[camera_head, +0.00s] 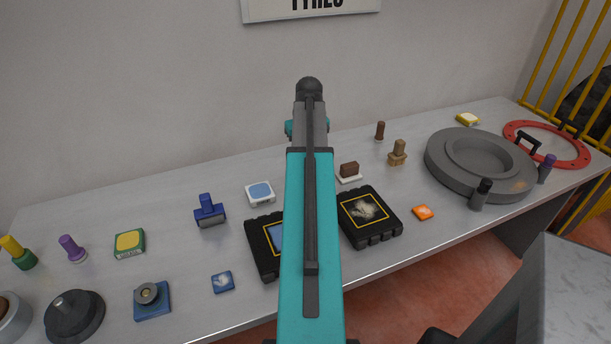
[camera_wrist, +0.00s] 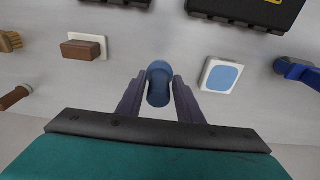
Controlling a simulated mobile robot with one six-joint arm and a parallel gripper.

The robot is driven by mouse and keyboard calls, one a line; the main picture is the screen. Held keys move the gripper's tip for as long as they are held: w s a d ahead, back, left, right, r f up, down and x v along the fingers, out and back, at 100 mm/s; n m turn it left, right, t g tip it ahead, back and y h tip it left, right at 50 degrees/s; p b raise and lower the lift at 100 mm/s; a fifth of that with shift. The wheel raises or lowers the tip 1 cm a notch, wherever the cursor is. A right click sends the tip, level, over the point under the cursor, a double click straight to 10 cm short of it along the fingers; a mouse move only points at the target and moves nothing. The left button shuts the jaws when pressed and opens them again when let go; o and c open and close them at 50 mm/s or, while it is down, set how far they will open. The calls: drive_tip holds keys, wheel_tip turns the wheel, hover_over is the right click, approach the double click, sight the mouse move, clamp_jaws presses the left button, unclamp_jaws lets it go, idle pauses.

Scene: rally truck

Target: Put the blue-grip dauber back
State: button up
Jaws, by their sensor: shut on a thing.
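In the wrist view, the blue-grip dauber (camera_wrist: 158,88) is between the two dark fingers of my gripper (camera_wrist: 159,76), which is shut on it. Its rounded blue grip is seen nearly end-on. I cannot tell whether its lower end touches the bench. In the head view, my own arm hides both the gripper and the dauber. The blue-topped white pad (camera_wrist: 222,76) lies beside the gripper, to the right in the wrist view; it also shows in the head view (camera_head: 260,193).
A brown block on a white base (camera_head: 348,172) is near. Two black cases (camera_head: 368,216) (camera_head: 262,245) lie toward the front edge. A blue-handled tool (camera_head: 209,212), a purple dauber (camera_head: 72,248) and a yellow pad (camera_head: 129,243) stand left. A grey round tray (camera_head: 440,165) is right.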

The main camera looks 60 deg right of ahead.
drive_tip(key=shift+f+p, duration=0.3)
drive_tip(key=shift+f, duration=1.55)
drive_tip(key=shift+f+p, duration=0.4)
drive_tip(key=shift+f, duration=1.45)
drive_tip(key=shift+f, duration=0.1)
drive_tip(key=o, duration=1.1)
drive_tip(key=shift+c, duration=0.2)
wheel_tip(320, 180, up, 12)
drive_tip(key=s+b, duration=0.1)
drive_tip(key=b, duration=0.1)
drive_tip(key=shift+a, duration=0.45)
drive_tip(key=shift+s, duration=0.1)
